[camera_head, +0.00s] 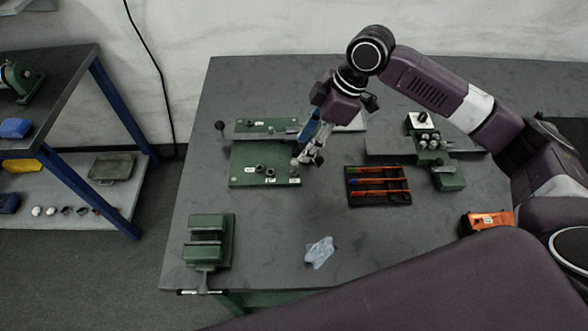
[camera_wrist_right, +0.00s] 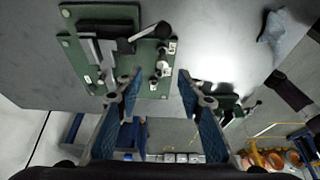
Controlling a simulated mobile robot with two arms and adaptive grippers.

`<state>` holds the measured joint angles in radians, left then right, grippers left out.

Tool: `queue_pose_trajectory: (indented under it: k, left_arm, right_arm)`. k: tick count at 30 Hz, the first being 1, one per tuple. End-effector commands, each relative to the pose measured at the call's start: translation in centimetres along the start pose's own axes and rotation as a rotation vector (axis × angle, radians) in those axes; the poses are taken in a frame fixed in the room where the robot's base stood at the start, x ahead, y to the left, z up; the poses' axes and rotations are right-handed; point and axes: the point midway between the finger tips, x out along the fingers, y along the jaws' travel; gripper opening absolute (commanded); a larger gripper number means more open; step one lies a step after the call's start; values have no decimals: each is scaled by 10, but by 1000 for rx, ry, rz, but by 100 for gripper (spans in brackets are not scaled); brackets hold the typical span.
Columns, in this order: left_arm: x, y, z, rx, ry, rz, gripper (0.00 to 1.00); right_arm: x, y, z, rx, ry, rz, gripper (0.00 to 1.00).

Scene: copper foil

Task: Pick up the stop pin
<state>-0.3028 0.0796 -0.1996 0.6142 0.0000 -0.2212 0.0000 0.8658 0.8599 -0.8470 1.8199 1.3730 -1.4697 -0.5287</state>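A green fixture plate (camera_head: 240,178) lies left of centre on the table, with several small dark and grey fittings on it. I cannot tell for certain which fitting is the stop pin. In the right wrist view the plate (camera_wrist_right: 82,65) shows a grey clamp block, a black-knobbed lever and small upright pins (camera_wrist_right: 162,56) near one edge. My right gripper (camera_head: 309,160) points down at the plate's right edge, above it. In the right wrist view its fingers (camera_wrist_right: 163,86) are wide apart with nothing between them. My left gripper is not in view.
A black tray with orange-handled tools (camera_head: 378,184) lies right of the plate. A second green fixture (camera_head: 448,180) is farther right. A green vise (camera_head: 208,240) stands front left, and a crumpled pale cloth (camera_head: 319,252) lies near the front. The table between them is clear.

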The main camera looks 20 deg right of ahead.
Motion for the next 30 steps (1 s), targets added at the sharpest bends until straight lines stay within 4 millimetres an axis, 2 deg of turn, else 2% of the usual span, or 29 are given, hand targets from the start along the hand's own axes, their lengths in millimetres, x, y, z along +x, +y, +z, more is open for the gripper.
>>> queue_pose_trajectory:
  k: [6, 12, 16, 19, 25, 30]
  left_arm:
    - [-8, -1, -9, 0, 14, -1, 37]
    - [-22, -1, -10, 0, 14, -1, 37]
    - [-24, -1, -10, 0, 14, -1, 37]
    - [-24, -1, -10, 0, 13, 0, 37]
    - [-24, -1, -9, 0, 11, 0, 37]
    - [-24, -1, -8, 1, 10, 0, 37]
  right_arm:
    - [22, -2, -1, 0, -1, -4, 35]
    - [49, -4, -3, 0, -2, -6, 35]
    - [67, -3, -2, 0, -1, -2, 35]
    - [74, -4, -1, 0, -2, -2, 35]
    - [75, -3, -1, -1, -1, -1, 35]
    - [74, -3, -1, -1, -1, -1, 17]
